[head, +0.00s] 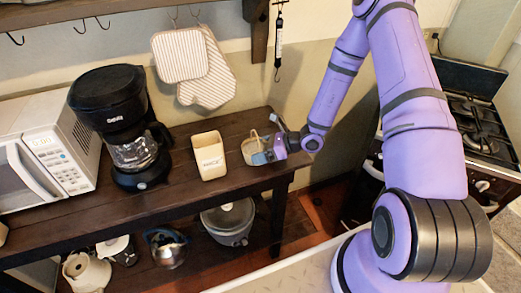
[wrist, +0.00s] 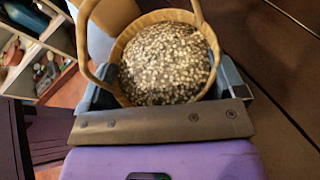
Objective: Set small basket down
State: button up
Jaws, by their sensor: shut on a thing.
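The small basket (head: 253,148) is a pale woven basket with an upright handle, at the right end of the dark wooden shelf top. In the wrist view the small basket (wrist: 118,55) shows from above, with a speckled grey and cream filling or inner surface. My gripper (head: 262,157) is shut on it from the right, with a blue-grey finger on each side of it in the wrist view (wrist: 165,92). The basket looks upright. I cannot tell whether its base touches the wood, as the gripper hides part of it.
A cream rice container (head: 209,156) stands just left of the basket. A black coffee maker (head: 120,125) and a white microwave (head: 45,150) are farther left on the shelf top (head: 150,205). Striped pot holders (head: 180,56) hang behind. A gas stove (head: 470,125) is at the right.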

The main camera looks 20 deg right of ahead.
jog(key=o, duration=0.9)
jog(key=shift+f, duration=0.1)
jog(key=shift+c, duration=0.2)
jog(key=v, duration=1.1)
jog(key=shift+s+d+r, duration=0.2)
jog(key=shift+d+r, duration=0.15)
jog(key=shift+r, duration=0.15)
jog(key=s+a+r+n+g+h, duration=0.2)
jog(key=s+a+r+n+g, duration=0.15)
jog(key=r+n, duration=0.6)
jog(key=s+a+r+n+g+h, duration=0.3)
jog(key=s+r+n, duration=0.25)
jog(key=r, duration=0.75)
jog(key=s+d+r+n+t+h, duration=0.2)
jog(key=s+r+n+t+h, duration=0.3)
jog(key=s+r+n, duration=0.5)
jog(key=shift+s+r+h, duration=1.1)
jog(key=shift+s+r, duration=1.1)
jog(key=shift+s, duration=0.55)
